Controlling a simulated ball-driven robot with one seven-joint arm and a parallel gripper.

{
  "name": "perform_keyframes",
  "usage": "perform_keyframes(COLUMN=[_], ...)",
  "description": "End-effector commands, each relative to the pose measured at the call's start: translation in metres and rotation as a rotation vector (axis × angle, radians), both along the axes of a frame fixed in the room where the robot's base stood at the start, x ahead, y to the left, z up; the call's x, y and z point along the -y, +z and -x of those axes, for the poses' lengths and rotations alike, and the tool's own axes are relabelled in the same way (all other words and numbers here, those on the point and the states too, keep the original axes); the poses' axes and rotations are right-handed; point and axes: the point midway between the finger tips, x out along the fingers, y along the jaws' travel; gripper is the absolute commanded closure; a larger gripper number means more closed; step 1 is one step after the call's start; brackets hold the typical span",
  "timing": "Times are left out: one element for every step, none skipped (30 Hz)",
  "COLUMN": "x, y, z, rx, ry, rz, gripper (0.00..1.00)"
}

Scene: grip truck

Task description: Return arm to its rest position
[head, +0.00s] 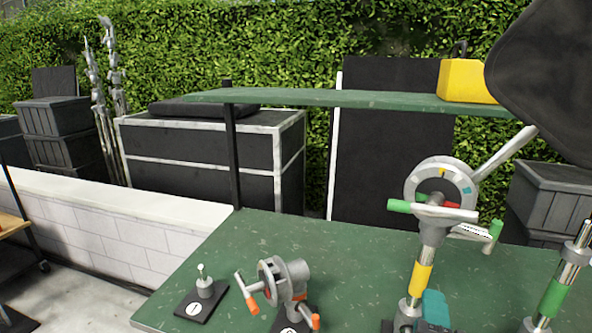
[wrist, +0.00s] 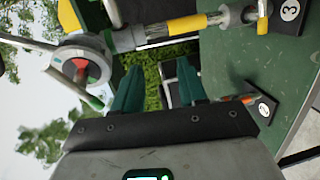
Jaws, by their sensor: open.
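My gripper (wrist: 159,68) shows in the wrist view as two teal fingers standing apart, with nothing between them. Hedge and a dark gap show behind the fingers. A stand with a yellow band (head: 421,278) and a round grip head (head: 440,187) rises at the right of the green table; in the wrist view its yellow post (wrist: 187,25) lies across the top, beyond the fingers. In the head view a teal part (head: 433,312) shows low beside this stand; I cannot tell for sure whether it is my fingertip.
The green table (head: 225,255) holds a small pin base (head: 195,303) and a clamp head with orange handles (head: 285,280). A green-banded post (head: 553,297) stands at right. A green shelf (head: 330,98) with a yellow box (head: 465,82) spans above. The table's back middle is bare.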

Motion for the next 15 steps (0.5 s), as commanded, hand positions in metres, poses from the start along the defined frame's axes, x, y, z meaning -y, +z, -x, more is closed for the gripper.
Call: perform_keyframes(x=[0.018,0.027,0.038,0.045,0.053,0.062,0.069,0.075,0.082,0.087,0.091,0.095,0.097,0.099,0.1], y=[-0.035,-0.054,-0.08,-0.098,-0.117,-0.142,-0.16,-0.177,-0.2,-0.217,-0.233,-0.253,-0.267,-0.279,-0.294], z=[0.003,0.005,0.01,0.015,0.021,0.031,0.039,0.049,0.063,0.075,0.087,0.105,0.119,0.132,0.15], rx=[-0.069,-0.105,-0.152,-0.188,-0.222,-0.269,-0.304,-0.337,-0.381,-0.414,-0.447,-0.487,-0.517,-0.543,-0.578], ry=[-0.029,-0.048,-0.074,-0.097,-0.125,-0.164,-0.198,-0.233,-0.285,-0.327,-0.372,-0.433,-0.481,-0.527,-0.588], rz=[-0.092,-0.153,-0.235,-0.296,-0.358,-0.438,-0.5,-0.561,-0.643,-0.703,-0.762,-0.84,-0.897,-0.95,-1.016], gripper=[0.58,0.58,0.58,0.58,0.58,0.58,0.58,0.58,0.58,0.58,0.58,0.58,0.58,0.58,0.58])
